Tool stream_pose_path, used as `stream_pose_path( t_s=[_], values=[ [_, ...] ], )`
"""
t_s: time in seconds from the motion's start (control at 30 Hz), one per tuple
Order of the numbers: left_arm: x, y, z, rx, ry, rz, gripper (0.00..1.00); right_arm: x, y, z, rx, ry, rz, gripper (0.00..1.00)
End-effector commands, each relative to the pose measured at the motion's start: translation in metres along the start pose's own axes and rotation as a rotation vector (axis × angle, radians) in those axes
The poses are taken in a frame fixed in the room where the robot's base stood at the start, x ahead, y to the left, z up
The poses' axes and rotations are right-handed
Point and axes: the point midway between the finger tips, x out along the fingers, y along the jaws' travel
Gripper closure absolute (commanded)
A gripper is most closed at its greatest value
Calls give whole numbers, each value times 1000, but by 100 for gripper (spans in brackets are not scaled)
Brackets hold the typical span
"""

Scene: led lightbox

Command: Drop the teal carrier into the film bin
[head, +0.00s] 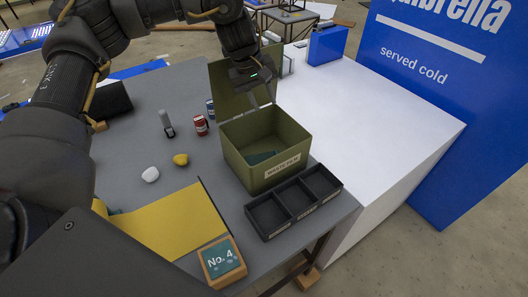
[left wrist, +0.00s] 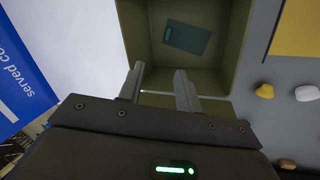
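The teal carrier (head: 262,157) lies flat on the floor of the olive film bin (head: 272,180), whose lid stands open at the back. It also shows in the left wrist view as a dark teal rectangle (left wrist: 187,38) inside the bin (left wrist: 228,45). My left gripper (head: 262,99) hangs above the bin opening, apart from the carrier. In the left wrist view its two fingers (left wrist: 160,88) are spread with nothing between them. My right gripper is not in view.
A black three-compartment tray (head: 284,220) stands against the bin's front. A yellow sheet (head: 165,225) and an orange block marked No. 4 (head: 222,262) are at the near side. A red can (head: 200,126), a white lump (head: 150,174) and a yellow lump (head: 181,160) sit left of the bin.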

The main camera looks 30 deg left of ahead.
Motion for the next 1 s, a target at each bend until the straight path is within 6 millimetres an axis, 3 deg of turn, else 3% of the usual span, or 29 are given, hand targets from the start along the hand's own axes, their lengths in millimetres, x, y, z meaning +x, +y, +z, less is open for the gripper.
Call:
stream_pose_path(
  t_s=[0.17, 0.4, 0.6, 1.0],
  values=[
    [-36, 0, -1, 1, 5, 3, 66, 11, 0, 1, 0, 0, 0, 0],
    [-79, 0, 0, 0, 3, 2, 66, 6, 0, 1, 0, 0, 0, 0],
    [-91, 0, 0, 0, 1, 0, 66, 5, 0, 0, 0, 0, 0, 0],
    [-92, 0, 0, 0, 0, 0, 66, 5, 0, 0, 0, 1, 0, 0]
  ],
)
